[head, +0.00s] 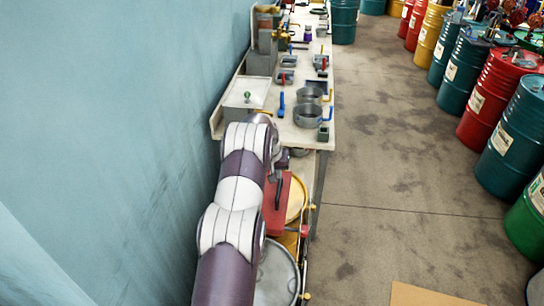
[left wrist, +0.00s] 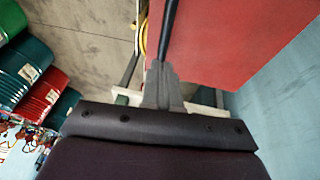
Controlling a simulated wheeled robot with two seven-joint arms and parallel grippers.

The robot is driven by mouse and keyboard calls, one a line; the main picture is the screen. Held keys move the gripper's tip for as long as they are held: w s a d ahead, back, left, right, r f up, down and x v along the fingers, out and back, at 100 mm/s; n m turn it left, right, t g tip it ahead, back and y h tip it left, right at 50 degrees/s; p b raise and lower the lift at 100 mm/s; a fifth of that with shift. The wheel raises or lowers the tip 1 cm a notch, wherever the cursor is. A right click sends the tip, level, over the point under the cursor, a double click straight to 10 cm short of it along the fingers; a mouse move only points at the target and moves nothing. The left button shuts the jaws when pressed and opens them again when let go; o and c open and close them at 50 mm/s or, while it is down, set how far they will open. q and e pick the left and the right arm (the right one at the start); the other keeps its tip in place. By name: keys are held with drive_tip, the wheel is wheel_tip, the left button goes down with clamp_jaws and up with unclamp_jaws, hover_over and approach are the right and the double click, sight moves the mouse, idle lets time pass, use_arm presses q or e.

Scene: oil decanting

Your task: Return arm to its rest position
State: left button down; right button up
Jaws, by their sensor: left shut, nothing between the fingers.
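My left arm (head: 231,225) rises from the bottom of the head view along the blue wall and bends down at the near end of the workbench (head: 229,120). In the left wrist view my left gripper (left wrist: 164,72) is shut and empty. A red panel (left wrist: 230,40) fills the upper right of that view, and a dark bar (left wrist: 169,25) runs up from the fingertips. I cannot tell whether the fingers touch it. The red thing (head: 270,216) also shows beside my arm in the head view, partly hidden by it. My right gripper is out of view.
The bench holds metal pots (head: 307,115), a white tray (head: 247,93) and tools. Below its near end are round yellow and grey lids (head: 278,275). The blue wall (head: 110,130) stands close on the left. Drums (head: 489,97) line the right.

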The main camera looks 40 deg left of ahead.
use_arm(q)
drive_tip(key=shift+w+b+v, duration=0.2)
drive_tip(key=shift+b+v, duration=1.4)
drive_tip(key=shift+v, duration=3)
drive_tip(key=s+d+f+m+g+b, duration=0.1)
drive_tip(key=s+d+f+m+b, duration=0.2)
drive_tip(key=s+d, duration=1)
drive_tip(key=s+d+f+m+g+b, duration=0.1)
drive_tip(key=s+d+f+b, duration=0.3)
drive_tip(key=s+d, duration=0.9)
drive_tip(key=shift+s+d+f+m, duration=0.3)
drive_tip(key=shift+d+m, duration=0.6)
